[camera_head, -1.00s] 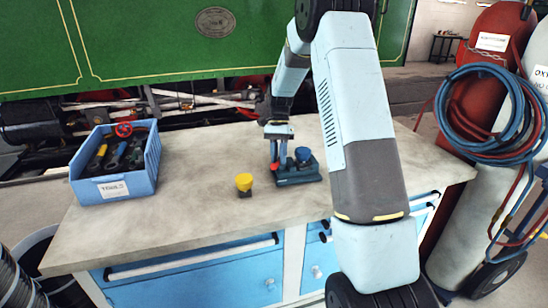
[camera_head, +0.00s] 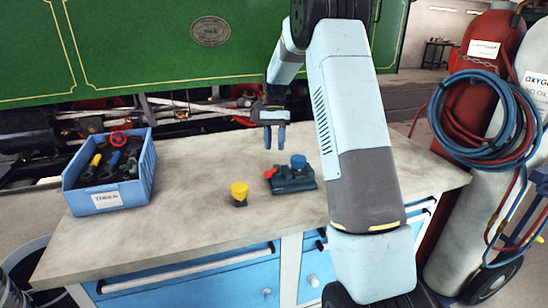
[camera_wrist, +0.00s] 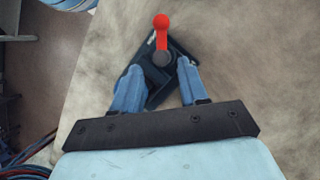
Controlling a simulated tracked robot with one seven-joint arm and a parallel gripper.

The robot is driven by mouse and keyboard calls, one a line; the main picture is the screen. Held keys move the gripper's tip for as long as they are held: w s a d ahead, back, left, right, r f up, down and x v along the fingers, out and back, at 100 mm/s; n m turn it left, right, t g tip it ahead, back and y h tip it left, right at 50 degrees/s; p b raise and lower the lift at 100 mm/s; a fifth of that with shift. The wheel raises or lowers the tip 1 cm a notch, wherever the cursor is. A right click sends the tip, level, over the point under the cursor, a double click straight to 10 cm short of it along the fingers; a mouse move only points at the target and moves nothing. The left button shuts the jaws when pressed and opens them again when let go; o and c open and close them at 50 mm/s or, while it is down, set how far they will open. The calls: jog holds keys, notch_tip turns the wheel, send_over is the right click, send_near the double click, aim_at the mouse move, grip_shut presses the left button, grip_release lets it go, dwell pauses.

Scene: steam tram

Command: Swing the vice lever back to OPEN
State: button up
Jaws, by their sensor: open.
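The small dark vice (camera_head: 296,181) sits on the bench top. A blue part (camera_head: 299,161) stands up at its right side in the head view. Its red lever (camera_head: 269,173) lies at the left end there. In the wrist view the red lever (camera_wrist: 161,30) points to the top of the picture from a grey pivot, and the vice body (camera_wrist: 154,75) shows between and behind the fingers. My gripper (camera_head: 274,146) is open and empty above the vice, clear of the lever; its blue fingers (camera_wrist: 160,72) point down at it. No OPEN marking can be read.
A yellow knob-like object (camera_head: 239,190) on a dark base stands left of the vice. A blue tool box (camera_head: 108,200) is at the bench's left. Gas cylinders (camera_head: 478,115) with hoses stand at the right. The bench (camera_head: 185,220) is bare between the tool box and yellow object.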

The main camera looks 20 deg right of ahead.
jog(key=a+v, duration=0.1)
jog(key=v, duration=0.5)
jog(key=shift+d, duration=0.5)
jog(key=shift+w, duration=0.1)
